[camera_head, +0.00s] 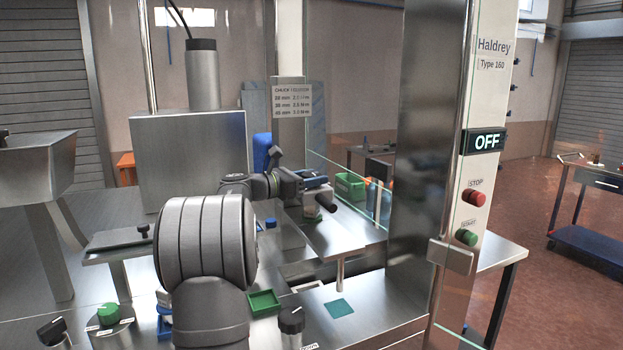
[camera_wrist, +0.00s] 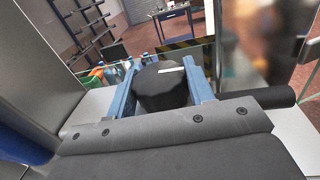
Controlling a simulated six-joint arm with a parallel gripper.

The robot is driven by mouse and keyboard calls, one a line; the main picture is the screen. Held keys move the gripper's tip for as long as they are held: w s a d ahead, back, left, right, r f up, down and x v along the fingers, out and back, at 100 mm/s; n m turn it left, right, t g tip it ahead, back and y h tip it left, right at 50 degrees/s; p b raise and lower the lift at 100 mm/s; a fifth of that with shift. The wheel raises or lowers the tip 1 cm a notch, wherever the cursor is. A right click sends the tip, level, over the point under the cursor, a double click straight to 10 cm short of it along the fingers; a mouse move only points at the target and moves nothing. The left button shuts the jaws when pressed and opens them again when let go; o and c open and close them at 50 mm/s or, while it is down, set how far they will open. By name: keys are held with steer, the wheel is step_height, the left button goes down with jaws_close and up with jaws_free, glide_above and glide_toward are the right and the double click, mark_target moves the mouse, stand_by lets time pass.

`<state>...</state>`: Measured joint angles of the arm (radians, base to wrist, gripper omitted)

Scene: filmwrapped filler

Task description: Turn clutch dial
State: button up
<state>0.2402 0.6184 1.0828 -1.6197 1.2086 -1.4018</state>
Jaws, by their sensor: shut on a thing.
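The dial, a dark round knob (camera_wrist: 163,98) with a white mark on its top, sits between the two blue fingers of my gripper (camera_wrist: 161,88) in the wrist view. The fingers are shut on its sides. In the head view my gripper (camera_head: 316,183) is at the machine's middle, beyond my grey arm. The dial is mostly hidden there by my gripper, and I cannot make out its setting. A placard (camera_head: 292,101) above lists several sizes in mm, each with a torque value.
A glass guard (camera_head: 345,190) stands just behind my gripper. A steel column (camera_head: 422,130) is to the right, with an OFF display (camera_head: 485,141), a red stop button (camera_head: 473,197) and a green start button (camera_head: 466,237). A green tray (camera_head: 264,302) and a black knob (camera_head: 291,320) are in front.

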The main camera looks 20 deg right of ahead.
steer(key=shift+m+g, duration=1.5)
steer(key=shift+g, duration=0.7)
steer(key=o, duration=1)
steer(key=shift+c, duration=0.2)
steer(key=w+a, duration=0.2)
steer(key=a, duration=1.5)
steer(key=shift+a, duration=0.15)
